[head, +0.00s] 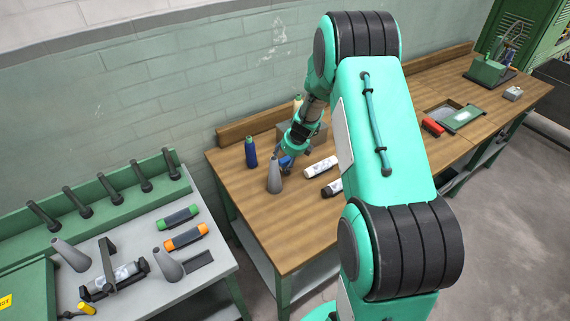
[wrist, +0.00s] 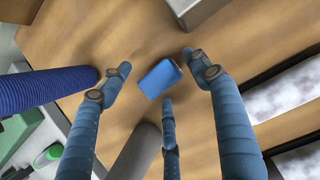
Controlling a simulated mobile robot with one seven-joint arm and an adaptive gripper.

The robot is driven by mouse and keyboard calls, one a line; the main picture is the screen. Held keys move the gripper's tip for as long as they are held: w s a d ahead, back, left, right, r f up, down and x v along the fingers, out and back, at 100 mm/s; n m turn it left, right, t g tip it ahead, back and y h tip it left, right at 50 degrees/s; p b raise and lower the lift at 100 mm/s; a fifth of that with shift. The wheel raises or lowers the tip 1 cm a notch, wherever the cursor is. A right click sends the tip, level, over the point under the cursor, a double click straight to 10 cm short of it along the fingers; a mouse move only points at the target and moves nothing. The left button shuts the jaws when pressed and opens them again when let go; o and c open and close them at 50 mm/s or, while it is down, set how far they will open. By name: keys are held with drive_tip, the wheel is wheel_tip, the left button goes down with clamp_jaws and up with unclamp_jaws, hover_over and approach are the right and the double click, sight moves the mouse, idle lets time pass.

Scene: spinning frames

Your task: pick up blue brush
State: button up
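A small blue block-shaped thing (wrist: 158,79), which I take to be the blue brush, lies on the wooden tabletop in the wrist view. Its bristles cannot be made out. It also shows as a small blue patch (head: 286,162) below my gripper in the head view, partly hidden. My gripper (wrist: 157,76) is open, its three blue-grey fingers spread around the blue thing with gaps on the sides. I see no finger clearly touching it. In the head view my gripper (head: 287,154) is low over the left part of the wooden workbench (head: 290,235).
A dark blue bottle (head: 251,153) and a grey cone-shaped bottle (head: 274,176) stand close to my gripper. White rolls (head: 321,166) lie to the right, and a grey box (wrist: 197,10) is behind. The bench front is clear. A grey tool table (head: 205,276) stands at left.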

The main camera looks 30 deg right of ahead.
sight(286, 160)
drive_tip(key=c, duration=1)
drive_tip(key=shift+c, duration=0.2)
drive_tip(key=shift+r, duration=0.15)
wheel_tip(286, 160, up, 10)
drive_tip(key=p, duration=0.2)
